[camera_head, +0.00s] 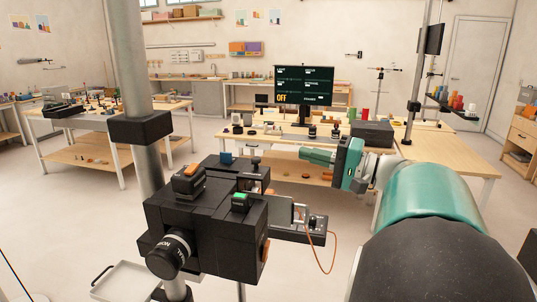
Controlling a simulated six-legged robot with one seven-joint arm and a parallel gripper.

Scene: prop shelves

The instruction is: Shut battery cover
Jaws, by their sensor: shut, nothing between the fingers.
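A black boxy camera-like device (222,225) stands close in front of me, with a round lens (168,256) facing lower left. A small module (290,227) with a thin orange cable sticks out at its right side. A thin pale plate (301,212) stands upright on this module; I cannot tell for sure whether it is the battery cover. My gripper (304,154) is at the end of my teal arm, up and right of the device in the picture. It points left, looks shut and empty, and shows apart from the device.
A grey vertical pole (130,80) with a black clamp rises left of the device. A white tray (125,280) is below left. Behind are a wooden workbench (440,150) with small items and a monitor (304,86) reading OFF. Open floor lies to the left.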

